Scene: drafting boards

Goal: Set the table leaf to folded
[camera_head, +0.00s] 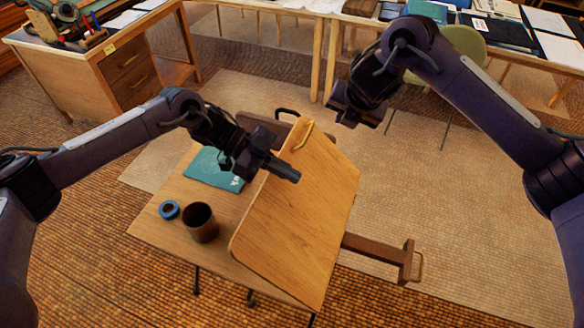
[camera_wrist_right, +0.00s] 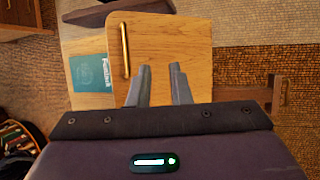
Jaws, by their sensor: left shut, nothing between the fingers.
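The table leaf (camera_head: 300,215) is a light wooden panel with a brass handle (camera_head: 304,136) near its top corner. It stands raised at a steep tilt over the right side of the small wooden table (camera_head: 160,240), neither flat nor hanging. In the right wrist view the leaf (camera_wrist_right: 175,40) and its handle (camera_wrist_right: 126,50) lie beyond the fingers. My left gripper (camera_head: 290,174) is shut and empty, in front of the leaf's upper left part; I cannot tell whether it touches. My right gripper (camera_wrist_right: 160,72) is open and empty; its fingertips are hidden in the head view.
A teal book (camera_head: 214,168), a dark cup (camera_head: 200,222) and a blue roll (camera_head: 169,210) sit on the table's left part. A dark wooden support arm (camera_head: 375,250) sticks out to the right. A desk (camera_head: 110,70) stands behind left; floor at right is clear.

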